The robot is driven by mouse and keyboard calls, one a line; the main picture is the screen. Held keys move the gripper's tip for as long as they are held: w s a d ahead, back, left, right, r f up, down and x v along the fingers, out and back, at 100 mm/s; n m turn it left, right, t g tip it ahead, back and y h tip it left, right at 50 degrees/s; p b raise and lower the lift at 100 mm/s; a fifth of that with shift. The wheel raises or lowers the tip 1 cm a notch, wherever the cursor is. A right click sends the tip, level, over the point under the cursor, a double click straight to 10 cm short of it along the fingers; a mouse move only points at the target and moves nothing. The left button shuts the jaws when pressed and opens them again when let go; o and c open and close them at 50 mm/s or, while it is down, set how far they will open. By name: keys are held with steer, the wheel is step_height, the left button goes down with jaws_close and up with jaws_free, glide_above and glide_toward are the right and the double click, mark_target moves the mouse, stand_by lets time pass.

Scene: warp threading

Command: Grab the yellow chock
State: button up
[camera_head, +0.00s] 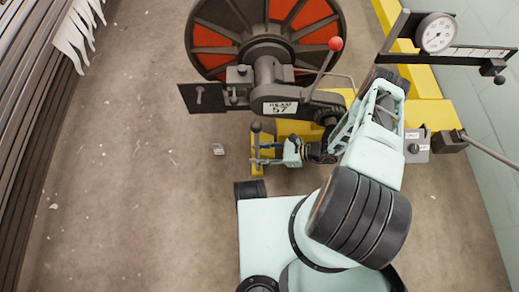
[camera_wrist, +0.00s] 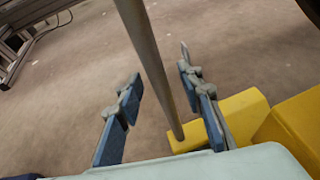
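The yellow chock (camera_wrist: 240,106) lies on the floor at the right in the wrist view. A grey rod (camera_wrist: 150,70) rises from its near end. In the head view the chock (camera_head: 257,171) shows as a small yellow patch below my gripper (camera_head: 264,152), partly hidden by it, and the rod has a dark knob on top. My gripper's blue-padded fingers (camera_wrist: 160,78) are spread, with the rod passing between them, nearer the right finger. I see no grip on it, and the fingers look open.
A yellow frame (camera_wrist: 297,118) is beside the chock. A dial gauge (camera_head: 436,34) is at upper right.

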steer(key=shift+w+a+f, duration=0.1)
steer(key=shift+a, duration=0.25)
jaws_close()
stand_by(0.3)
